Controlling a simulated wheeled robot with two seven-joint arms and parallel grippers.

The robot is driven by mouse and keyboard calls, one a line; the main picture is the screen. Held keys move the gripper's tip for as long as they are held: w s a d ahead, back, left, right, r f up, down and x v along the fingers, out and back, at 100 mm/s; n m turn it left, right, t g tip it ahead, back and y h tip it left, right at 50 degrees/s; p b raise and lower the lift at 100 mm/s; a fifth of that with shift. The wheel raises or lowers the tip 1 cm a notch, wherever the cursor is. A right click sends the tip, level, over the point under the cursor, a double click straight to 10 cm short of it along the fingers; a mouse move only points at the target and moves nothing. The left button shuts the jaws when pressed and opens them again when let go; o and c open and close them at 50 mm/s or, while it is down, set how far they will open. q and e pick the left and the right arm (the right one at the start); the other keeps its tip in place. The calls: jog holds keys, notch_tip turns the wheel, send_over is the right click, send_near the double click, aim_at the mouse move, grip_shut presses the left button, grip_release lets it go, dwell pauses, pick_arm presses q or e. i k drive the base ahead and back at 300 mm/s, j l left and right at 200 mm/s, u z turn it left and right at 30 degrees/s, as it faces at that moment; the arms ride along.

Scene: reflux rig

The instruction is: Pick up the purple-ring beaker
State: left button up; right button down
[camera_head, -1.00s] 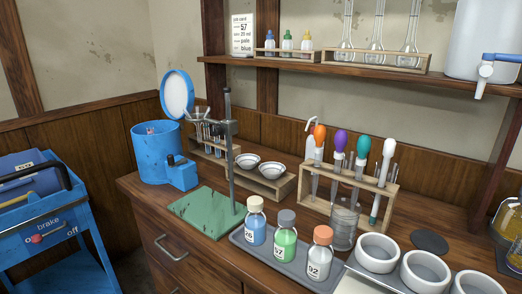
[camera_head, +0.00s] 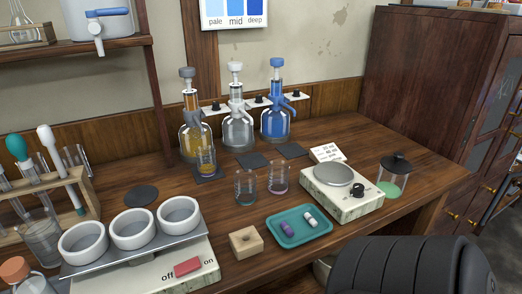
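Two small clear glass beakers stand upright side by side on the wooden bench, near the middle of the head view. The right one (camera_head: 278,179) has a faint pink-purple ring and looks like the purple-ring beaker. The left one (camera_head: 245,188) has a bluish ring. They stand close together, and both look empty. Neither of my grippers shows in the view.
A teal tray (camera_head: 298,238) with a purple and a white item lies in front of the beakers, beside a wooden block (camera_head: 246,243). A balance (camera_head: 343,200) stands to the right. Dispenser bottles (camera_head: 238,128) stand behind. A dark chair back (camera_head: 410,268) is at front right.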

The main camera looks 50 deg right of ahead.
aim_at(206, 161)
jog(key=k+j+z, duration=0.1)
jog(key=z, duration=0.3)
jog(key=k+j+z, duration=0.1)
jog(key=z, duration=0.3)
jog(key=k+z, duration=0.15)
jog(key=z, duration=0.25)
jog(key=i, duration=0.4)
